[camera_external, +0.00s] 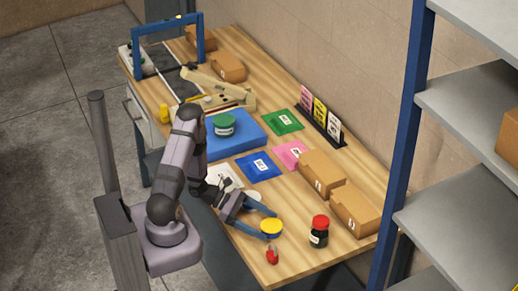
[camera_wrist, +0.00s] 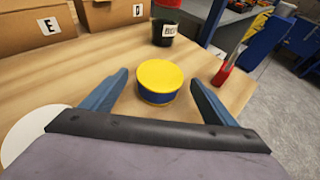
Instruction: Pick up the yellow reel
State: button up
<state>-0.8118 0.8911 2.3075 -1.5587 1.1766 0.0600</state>
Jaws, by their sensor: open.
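The yellow reel (camera_external: 271,226) is a short round drum with a yellow top and a dark blue side. It stands upright on the wooden table near its front edge. In the wrist view the reel (camera_wrist: 159,80) sits between and slightly beyond my two blue fingers. My gripper (camera_external: 269,223) is open, low over the table, with a finger on each side of the reel. In the wrist view my gripper (camera_wrist: 160,82) shows clear gaps between each finger and the reel, so it holds nothing.
A black jar with a red lid (camera_external: 319,232) stands right of the reel. A small red object (camera_external: 272,255) is close by in front. Cardboard boxes (camera_external: 355,210) line the back right.

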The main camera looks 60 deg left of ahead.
aim_at(268, 226)
jog(key=shift+p+x, duration=0.5)
jog(key=shift+x, duration=1.1)
jog(key=c, duration=1.2)
jog(key=shift+r, duration=0.2)
jog(key=shift+r+b, duration=0.8)
jog(key=shift+r, duration=4.05)
